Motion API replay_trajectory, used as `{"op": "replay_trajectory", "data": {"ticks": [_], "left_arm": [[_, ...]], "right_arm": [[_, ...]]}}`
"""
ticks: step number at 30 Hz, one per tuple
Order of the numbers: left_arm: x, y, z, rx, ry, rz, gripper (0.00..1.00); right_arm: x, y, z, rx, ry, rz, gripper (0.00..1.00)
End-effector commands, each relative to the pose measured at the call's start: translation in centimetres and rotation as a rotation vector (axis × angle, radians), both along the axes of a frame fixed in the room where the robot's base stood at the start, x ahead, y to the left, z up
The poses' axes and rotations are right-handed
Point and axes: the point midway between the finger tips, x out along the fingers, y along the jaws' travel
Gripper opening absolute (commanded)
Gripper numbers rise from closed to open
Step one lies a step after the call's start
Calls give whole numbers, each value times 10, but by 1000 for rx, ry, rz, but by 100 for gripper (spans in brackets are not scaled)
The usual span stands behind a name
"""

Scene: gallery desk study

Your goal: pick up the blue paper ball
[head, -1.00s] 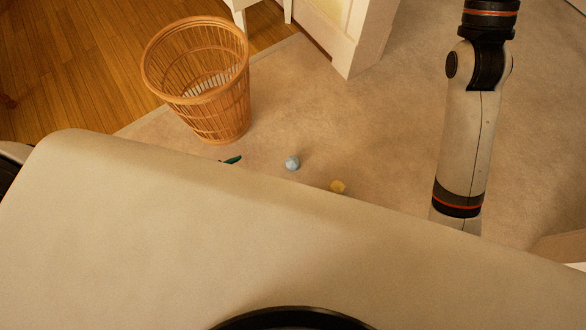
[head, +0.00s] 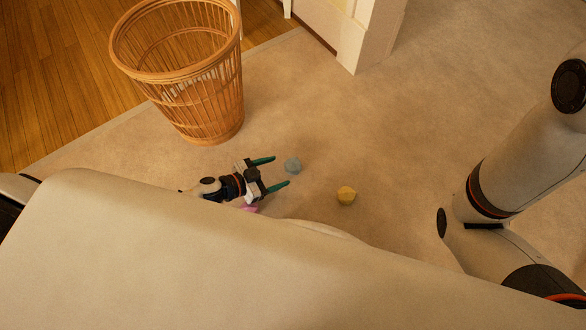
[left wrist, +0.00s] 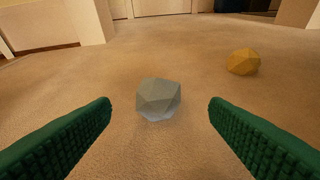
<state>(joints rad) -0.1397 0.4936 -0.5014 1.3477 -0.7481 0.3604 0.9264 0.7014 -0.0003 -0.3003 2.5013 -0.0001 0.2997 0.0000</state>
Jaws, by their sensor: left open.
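The blue paper ball (head: 292,165), grey-blue and faceted, lies on the carpet just beyond my left gripper's fingertips. In the left wrist view the blue paper ball (left wrist: 158,99) shows centred between and ahead of the two green fingers. My left gripper (head: 276,172) is open and empty, low over the carpet, pointing right toward the ball. Its fingers also show wide apart in the left wrist view (left wrist: 160,105). My right arm shows at the right, but its gripper is out of view.
A yellow paper ball (head: 346,196) lies to the right of the blue one, and also shows in the left wrist view (left wrist: 243,62). A pink thing (head: 249,208) is partly hidden beside my left gripper. A wicker basket (head: 190,85) stands behind it. Carpet right of the balls is clear.

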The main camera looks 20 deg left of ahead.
Motion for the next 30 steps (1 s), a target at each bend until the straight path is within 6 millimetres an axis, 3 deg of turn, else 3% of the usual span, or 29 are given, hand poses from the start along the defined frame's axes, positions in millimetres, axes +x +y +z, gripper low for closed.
{"op": "replay_trajectory", "data": {"ticks": [12,22,23,30], "left_arm": [[34,-28,-20,1,-3,-1,70],[39,-33,-19,1,0,1,70],[39,-33,-19,1,0,1,68],[39,-33,-20,1,0,1,29]], "right_arm": [[1,0,-41,0,2,0,36],[0,0,-42,-1,1,-1,36],[0,0,-42,-1,1,-1,36],[0,0,-42,-1,1,-1,36]]}}
